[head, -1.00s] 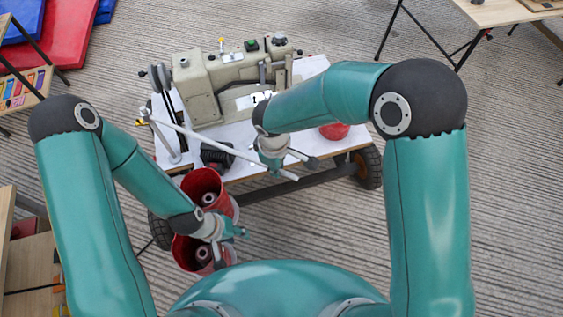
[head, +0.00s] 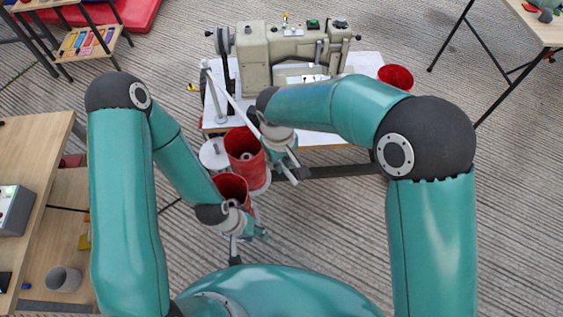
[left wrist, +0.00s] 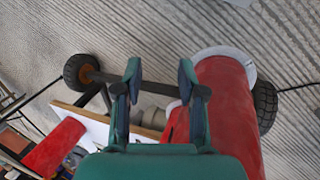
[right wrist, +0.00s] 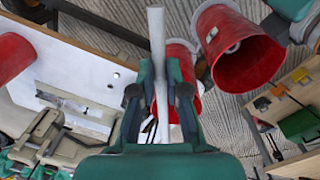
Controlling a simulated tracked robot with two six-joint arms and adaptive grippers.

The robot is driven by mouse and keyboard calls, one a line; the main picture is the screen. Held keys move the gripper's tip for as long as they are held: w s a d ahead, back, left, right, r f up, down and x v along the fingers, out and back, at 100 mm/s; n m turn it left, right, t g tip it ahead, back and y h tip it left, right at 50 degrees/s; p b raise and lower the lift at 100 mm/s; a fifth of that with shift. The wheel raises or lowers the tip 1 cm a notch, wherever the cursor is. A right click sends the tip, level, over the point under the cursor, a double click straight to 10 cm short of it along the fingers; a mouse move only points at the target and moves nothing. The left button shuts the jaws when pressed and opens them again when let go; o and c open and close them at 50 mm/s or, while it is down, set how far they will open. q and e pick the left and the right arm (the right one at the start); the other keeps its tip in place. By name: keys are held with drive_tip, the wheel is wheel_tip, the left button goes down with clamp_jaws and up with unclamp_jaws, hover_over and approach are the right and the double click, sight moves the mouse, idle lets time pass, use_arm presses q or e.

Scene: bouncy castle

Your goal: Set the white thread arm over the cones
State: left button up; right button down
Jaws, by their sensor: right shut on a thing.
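The white thread arm (head: 231,97) is a thin bar running from a post at the cart's left side toward me, past the sewing machine. My right gripper (head: 285,160) is shut on it near its free end; the right wrist view shows the bar (right wrist: 157,30) between the fingers. Two red buckets (head: 243,139) stand at the cart's front left. A pale cone top (head: 246,156) shows inside the farther one; the nearer bucket (head: 231,182) is partly behind my left gripper. The bar passes just right of the farther bucket. My left gripper (left wrist: 160,85) is open and empty beside the buckets.
The beige sewing machine (head: 290,52) stands on the white cart top (head: 222,112). Another red bucket (head: 396,76) is at its right. A wooden table (head: 35,140) stands on the left and another table (head: 540,25) at the far right. Floor on the right is clear.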

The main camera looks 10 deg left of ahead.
drive_tip(key=shift+s+a, duration=0.2)
drive_tip(key=shift+s, duration=0.1)
drive_tip(key=c, duration=1.2)
unclamp_jaws()
drive_tip(key=shift+s+a+r, duration=0.1)
drive_tip(key=r, duration=1.1)
drive_tip(key=shift+s+a+r, duration=0.15)
drive_tip(key=shift+a+r, duration=0.05)
drive_tip(key=shift+r, duration=0.2)
drive_tip(key=shift+d, duration=0.1)
